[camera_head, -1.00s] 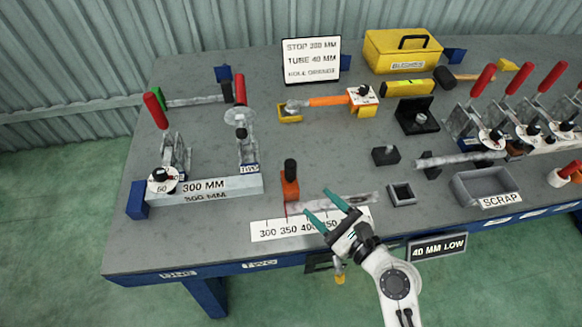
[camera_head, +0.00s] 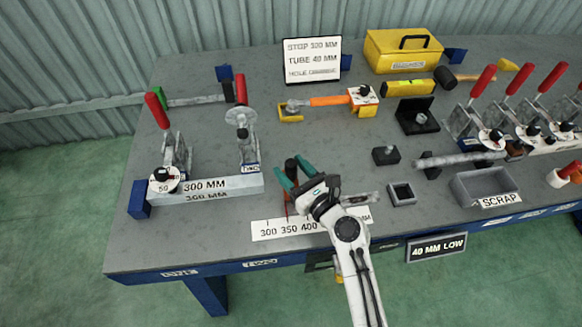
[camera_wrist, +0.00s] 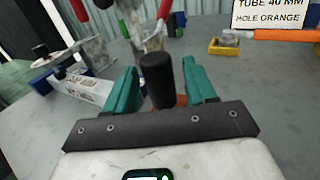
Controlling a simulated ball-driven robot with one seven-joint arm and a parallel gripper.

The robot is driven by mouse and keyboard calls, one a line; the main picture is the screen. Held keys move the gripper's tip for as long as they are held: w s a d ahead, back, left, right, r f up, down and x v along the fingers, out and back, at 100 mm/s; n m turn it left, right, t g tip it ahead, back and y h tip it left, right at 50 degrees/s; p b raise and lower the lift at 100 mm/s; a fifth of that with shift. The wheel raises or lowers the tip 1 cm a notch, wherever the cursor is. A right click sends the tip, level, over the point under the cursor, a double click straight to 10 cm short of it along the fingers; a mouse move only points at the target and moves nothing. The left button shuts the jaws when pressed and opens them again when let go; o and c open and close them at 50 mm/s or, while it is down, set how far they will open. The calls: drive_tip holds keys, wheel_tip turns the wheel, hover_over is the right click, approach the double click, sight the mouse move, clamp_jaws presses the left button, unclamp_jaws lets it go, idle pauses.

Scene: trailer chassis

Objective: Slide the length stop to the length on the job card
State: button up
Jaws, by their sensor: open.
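The length stop is an orange-red block with a black upright knob (camera_head: 291,167), above the white scale strip (camera_head: 262,231). Its lower edge stands near the 350 label; 300 is to its left and 400 to its right. My gripper (camera_head: 294,172) is open with its two teal fingers on either side of the knob. In the wrist view, the black knob (camera_wrist: 157,80) stands upright between the fingers, and the orange block is mostly hidden. The job card (camera_head: 313,60) at the back seems to read stop 300 mm, tube 40 mm; the small print is blurred.
A 300 MM bar (camera_head: 210,187) with red-handled clamps lies at the left. A metal rail behind my gripper is partly covered. A small grey square holder (camera_head: 402,194) and a scrap tray (camera_head: 484,187) stand at the right. Clear bench surface lies behind the stop.

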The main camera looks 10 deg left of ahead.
drive_tip(key=shift+w+a, duration=0.2)
drive_tip(key=shift+c, duration=0.4)
clamp_jaws()
